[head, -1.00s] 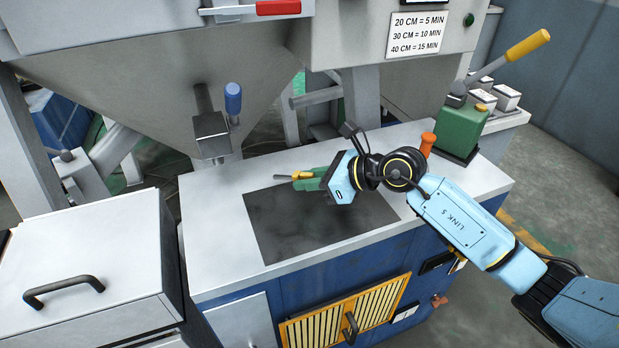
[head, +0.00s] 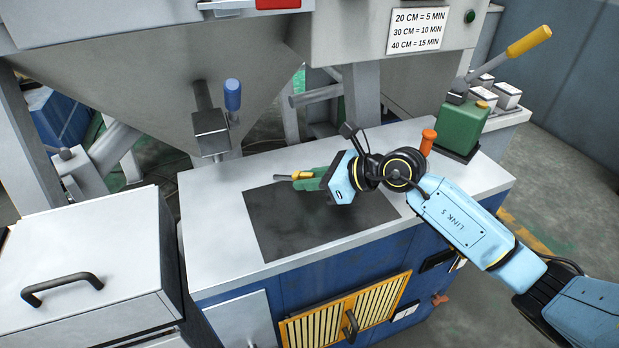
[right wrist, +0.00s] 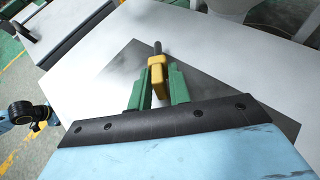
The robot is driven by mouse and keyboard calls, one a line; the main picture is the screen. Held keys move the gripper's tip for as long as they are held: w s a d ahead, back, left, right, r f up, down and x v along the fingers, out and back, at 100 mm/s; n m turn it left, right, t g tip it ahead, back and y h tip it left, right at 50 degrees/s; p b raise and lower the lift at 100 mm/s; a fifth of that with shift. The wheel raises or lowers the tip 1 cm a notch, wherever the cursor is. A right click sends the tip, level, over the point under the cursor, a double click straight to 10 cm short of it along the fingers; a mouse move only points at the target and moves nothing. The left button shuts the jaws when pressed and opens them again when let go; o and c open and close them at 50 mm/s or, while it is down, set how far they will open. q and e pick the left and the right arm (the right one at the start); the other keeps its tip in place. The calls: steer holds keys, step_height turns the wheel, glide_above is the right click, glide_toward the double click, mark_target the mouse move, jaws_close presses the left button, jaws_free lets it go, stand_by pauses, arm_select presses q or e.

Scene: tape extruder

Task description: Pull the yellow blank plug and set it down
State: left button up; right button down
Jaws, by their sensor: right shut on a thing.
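The yellow blank plug (head: 301,176) has a yellow body and a thin dark grey shaft pointing left. It is held over the dark mat (head: 270,235) on the white machine top. My right gripper (head: 310,180) has green fingers and is shut on the plug. The right wrist view shows the yellow plug (right wrist: 157,78) between the two green fingertips (right wrist: 158,82), with its dark shaft pointing away. I cannot tell whether the plug touches the mat. My left gripper is not in view.
A grey block with a blue handle (head: 233,95) hangs beneath the hopper at the back left. An orange knob (head: 428,142) and a green container (head: 462,127) with a yellow-tipped lever stand at the right. The mat's front and left areas are clear.

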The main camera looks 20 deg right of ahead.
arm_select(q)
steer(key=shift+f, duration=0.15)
arm_select(e)
steer(key=shift+f, duration=0.25)
steer(key=c, duration=1.8)
jaws_free()
steer(key=shift+f+b, duration=0.2)
steer(key=shift+b, duration=0.6)
steer(key=shift+f+y+b, duration=0.15)
steer(key=shift+y+b, duration=0.15)
steer(key=shift+b, duration=0.35)
steer(key=shift+s+d+f+t+b, duration=0.15)
steer(key=shift+t+b, duration=0.25)
steer(key=shift+b, duration=0.25)
steer(key=shift+f+y+b, duration=0.1)
steer(key=shift+y+b, duration=0.2)
steer(key=shift+b, duration=0.25)
steer(key=shift+f+b, duration=0.15)
steer(key=shift+b, duration=0.35)
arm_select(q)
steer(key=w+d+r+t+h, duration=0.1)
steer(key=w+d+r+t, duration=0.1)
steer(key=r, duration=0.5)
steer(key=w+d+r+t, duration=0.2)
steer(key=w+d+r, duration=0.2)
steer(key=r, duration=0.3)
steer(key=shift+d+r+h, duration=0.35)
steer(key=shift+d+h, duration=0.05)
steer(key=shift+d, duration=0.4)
